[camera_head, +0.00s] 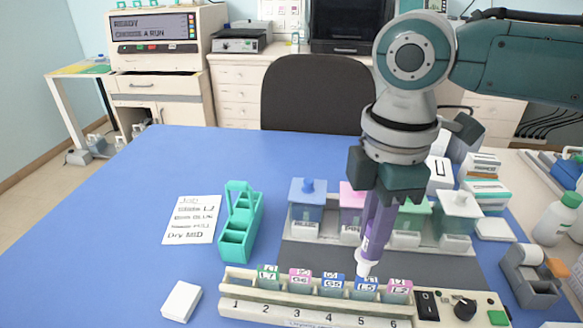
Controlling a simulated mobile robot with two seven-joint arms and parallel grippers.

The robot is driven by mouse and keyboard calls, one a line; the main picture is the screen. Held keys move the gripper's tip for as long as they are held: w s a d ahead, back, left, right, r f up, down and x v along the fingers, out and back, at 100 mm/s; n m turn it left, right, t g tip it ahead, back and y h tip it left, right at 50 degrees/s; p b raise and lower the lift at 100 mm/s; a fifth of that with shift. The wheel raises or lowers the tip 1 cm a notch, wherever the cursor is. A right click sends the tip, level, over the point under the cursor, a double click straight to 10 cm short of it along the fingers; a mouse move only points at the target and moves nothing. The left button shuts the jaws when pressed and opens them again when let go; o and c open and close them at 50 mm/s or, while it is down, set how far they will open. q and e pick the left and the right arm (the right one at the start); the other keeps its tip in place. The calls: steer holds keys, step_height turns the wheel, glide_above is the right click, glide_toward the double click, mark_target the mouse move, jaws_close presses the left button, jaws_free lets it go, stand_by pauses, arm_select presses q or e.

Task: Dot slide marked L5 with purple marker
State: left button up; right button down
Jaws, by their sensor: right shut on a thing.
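My right gripper (385,196) comes down from the upper right and is shut on a purple marker (377,230). The marker points down, slightly tilted, with its pale tip end at the top of the slide marked L5 (367,286). I cannot tell whether the tip touches the slide. L5 has a blue label and stands in the numbered rack (300,309). Other slides in the rack are a green-labelled L7 (268,272), pink G6 (300,275), blue G5 (333,281) and pink L2 (398,286). My left gripper is not in view.
Staining jars with blue (308,188), pink, green and white lids stand behind the rack, partly hidden by my right arm. A teal carrier (239,228), a note card (192,219) and a white block (182,301) are left. The blue table's left side is clear.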

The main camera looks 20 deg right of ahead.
steer(key=shift+f, duration=0.35)
stand_by(0.6)
stand_by(0.7)
steer(key=shift+f, duration=0.1)
stand_by(2.3)
steer(key=shift+p, duration=0.3)
step_height(320, 180, up, 4)
steer(key=p, duration=0.4)
steer(key=shift+f, duration=0.1)
step_height(320, 180, up, 2)
steer(key=p, duration=0.3)
steer(key=shift+r, duration=0.25)
steer(key=shift+f, duration=0.1)
